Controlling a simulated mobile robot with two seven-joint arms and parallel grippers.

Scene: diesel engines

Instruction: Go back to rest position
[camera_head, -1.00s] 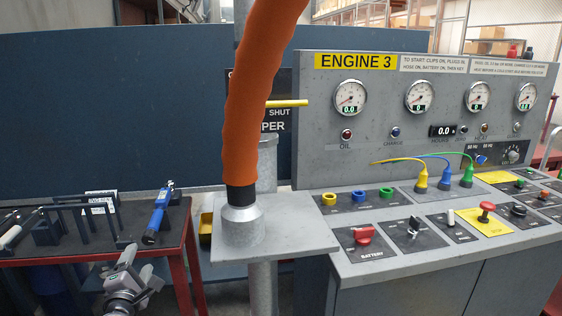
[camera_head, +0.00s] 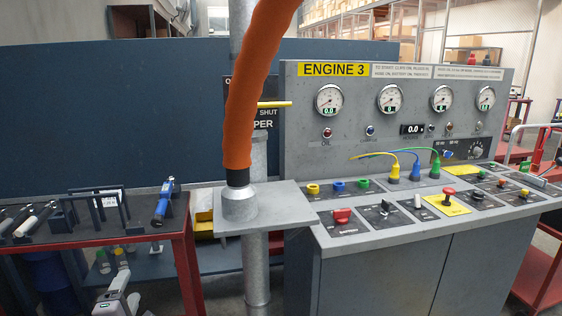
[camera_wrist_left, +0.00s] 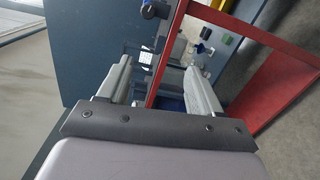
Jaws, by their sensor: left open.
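My left gripper (camera_wrist_left: 158,76) shows in the wrist view with its two grey fingers apart and nothing between them. Beyond the fingers are a red table frame (camera_wrist_left: 178,25) and dark tools. In the head view part of my left arm and gripper (camera_head: 119,287) shows low at the left, below and in front of the tool table (camera_head: 95,242), partly cut off by the bottom edge. My right gripper is in neither view.
An orange hose (camera_head: 252,90) stands on a grey plate (camera_head: 280,205) on a post. The Engine 3 panel (camera_head: 300,135) and its sloping console (camera_head: 350,240) are at the right. A blue-handled tool (camera_head: 162,202) lies on the tool table. A dark blue wall (camera_head: 100,110) is behind.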

